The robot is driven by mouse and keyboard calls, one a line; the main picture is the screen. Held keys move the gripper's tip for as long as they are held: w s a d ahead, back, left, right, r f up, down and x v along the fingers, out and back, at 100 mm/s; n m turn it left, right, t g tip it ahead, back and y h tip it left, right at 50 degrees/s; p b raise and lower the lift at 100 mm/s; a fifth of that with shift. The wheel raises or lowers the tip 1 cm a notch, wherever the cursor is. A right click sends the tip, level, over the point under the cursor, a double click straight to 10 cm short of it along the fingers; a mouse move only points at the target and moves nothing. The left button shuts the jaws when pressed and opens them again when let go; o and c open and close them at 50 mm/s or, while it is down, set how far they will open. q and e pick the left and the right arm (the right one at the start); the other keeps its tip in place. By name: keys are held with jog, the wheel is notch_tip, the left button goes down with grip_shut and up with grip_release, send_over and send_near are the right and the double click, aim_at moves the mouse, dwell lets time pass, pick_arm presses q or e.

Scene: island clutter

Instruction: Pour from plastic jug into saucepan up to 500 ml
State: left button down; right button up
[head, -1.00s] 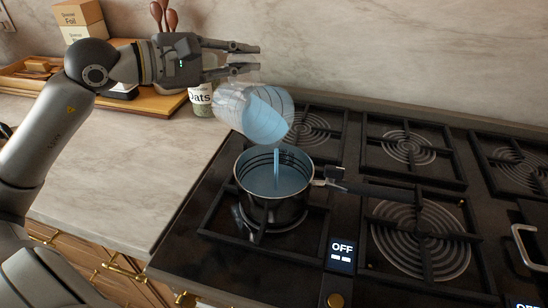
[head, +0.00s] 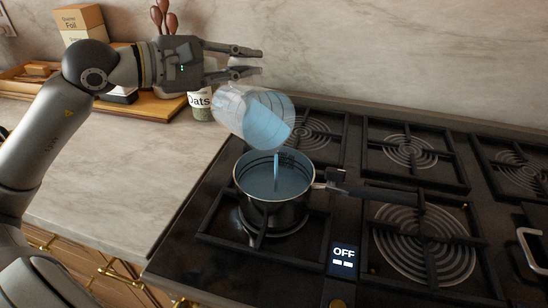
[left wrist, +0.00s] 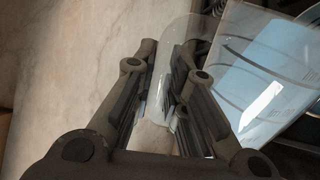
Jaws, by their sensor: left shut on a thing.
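My left gripper (head: 246,61) is shut on the clear plastic jug (head: 232,108), above and to the left of the saucepan. The jug is tipped steeply with its mouth toward the lower right, and pale blue liquid (head: 266,124) lies in its lower end. A thin blue stream falls from it into the saucepan (head: 272,208). The dark metal saucepan stands upright on the front left burner and holds blue liquid with marking lines on its inner wall. In the left wrist view, the fingers (left wrist: 160,95) are around the jug's handle, and the jug (left wrist: 262,70) shows beside them. My right gripper is out of view.
The saucepan's dark handle (head: 378,193) reaches right over the stove. An oats container (head: 201,108), wooden tray (head: 150,104) and foil box (head: 80,22) stand behind. The counter (head: 120,170) left of the stove is bare.

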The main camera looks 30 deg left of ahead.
pick_arm(q)
jog(key=shift+s+d+f+b, duration=0.1)
jog(key=shift+d+b, duration=0.05)
jog(key=shift+b, duration=0.4)
jog(key=shift+d+m, duration=0.1)
jog(key=shift+m, duration=0.2)
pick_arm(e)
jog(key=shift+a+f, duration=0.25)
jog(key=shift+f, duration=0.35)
pick_arm(q)
jog(key=shift+s, duration=0.1)
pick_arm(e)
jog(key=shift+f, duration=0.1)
pick_arm(q)
jog(key=shift+d+f+b, duration=0.1)
jog(key=shift+b, duration=0.35)
jog(key=shift+s+d+f+b, duration=0.1)
jog(key=shift+s+d+b, duration=0.1)
jog(key=shift+b, duration=0.15)
jog(key=shift+w, duration=0.1)
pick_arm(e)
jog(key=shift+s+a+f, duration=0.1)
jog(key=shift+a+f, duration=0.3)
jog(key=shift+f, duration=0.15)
